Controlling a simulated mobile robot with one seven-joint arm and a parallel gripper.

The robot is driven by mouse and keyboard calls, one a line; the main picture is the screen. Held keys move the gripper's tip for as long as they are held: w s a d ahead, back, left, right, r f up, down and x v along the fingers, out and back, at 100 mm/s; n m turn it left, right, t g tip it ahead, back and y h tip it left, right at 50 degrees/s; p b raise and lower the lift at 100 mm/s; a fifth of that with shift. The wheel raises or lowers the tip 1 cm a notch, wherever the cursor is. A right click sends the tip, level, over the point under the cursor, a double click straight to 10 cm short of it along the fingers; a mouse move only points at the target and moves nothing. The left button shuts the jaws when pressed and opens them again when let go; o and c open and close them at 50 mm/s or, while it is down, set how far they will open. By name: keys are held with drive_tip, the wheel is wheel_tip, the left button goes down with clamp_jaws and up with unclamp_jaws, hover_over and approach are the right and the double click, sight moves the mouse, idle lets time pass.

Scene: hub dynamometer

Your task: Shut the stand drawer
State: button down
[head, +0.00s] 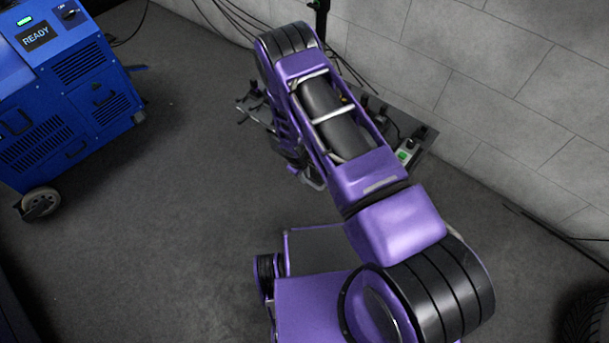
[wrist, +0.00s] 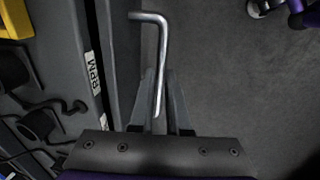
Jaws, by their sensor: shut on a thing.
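In the wrist view a bent grey metal bar handle (wrist: 162,50) stands off a dark grey drawer front with a white RPM label (wrist: 96,72). My gripper (wrist: 160,105) is shut on the straight length of this handle; the bent end sticks out beyond the fingertips. The handle's other end is hidden by my gripper. Dark lines run beside the labelled front, but I cannot tell how far the drawer stands out. In the head view the stand (head: 425,150) is by the wall, and my arm hides the drawer and most of my gripper.
A blue cabinet on wheels (head: 60,90) with a READY display stands at the left. Black items and a box with a green switch (head: 405,153) sit on the stand. Cables hang by the block wall (head: 480,60). A tyre (head: 585,318) is at lower right. Floor at left-centre is clear.

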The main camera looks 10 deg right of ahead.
idle(0.3)
drive_tip(key=shift+w+d, duration=0.95)
drive_tip(key=c, duration=0.9)
unclamp_jaws()
drive_tip(key=shift+r, duration=0.1)
drive_tip(key=r+p, duration=0.1)
drive_tip(key=r, duration=0.4)
drive_tip(key=s+a+r+p, duration=0.1)
drive_tip(key=r, duration=0.5)
drive_tip(key=s+a+r+p, duration=0.1)
drive_tip(key=r, duration=0.5)
drive_tip(key=shift+s+a, duration=0.15)
drive_tip(key=shift+a, duration=0.05)
